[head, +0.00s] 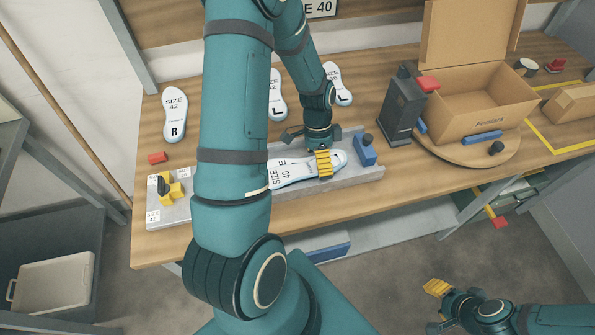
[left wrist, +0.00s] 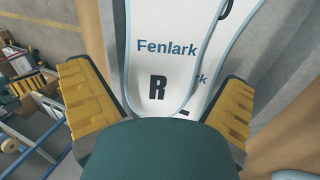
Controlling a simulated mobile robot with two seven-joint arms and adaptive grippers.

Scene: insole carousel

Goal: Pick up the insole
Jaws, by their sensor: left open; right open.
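White insoles (head: 290,172) marked SIZE 40 lie in a long grey tray (head: 352,180) at the table's front. In the left wrist view one insole (left wrist: 168,50) marked Fenlark and R overlaps another insole (left wrist: 208,75) partly hidden under it. My left gripper (head: 324,163) is over the right part of these insoles in the head view. In the left wrist view its yellow fingers (left wrist: 160,108) are spread on either side of the insole's rounded end. The gripper body hides the tip of that end. My right gripper (head: 435,306) is open and empty, over the floor at the lower right.
Other insoles lie behind: one marked R (head: 174,112), two marked L (head: 278,97) (head: 338,85). A black post (head: 402,108) and an open cardboard box (head: 485,112) on a round board stand right. A blue block (head: 364,151) sits at the tray's right end.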

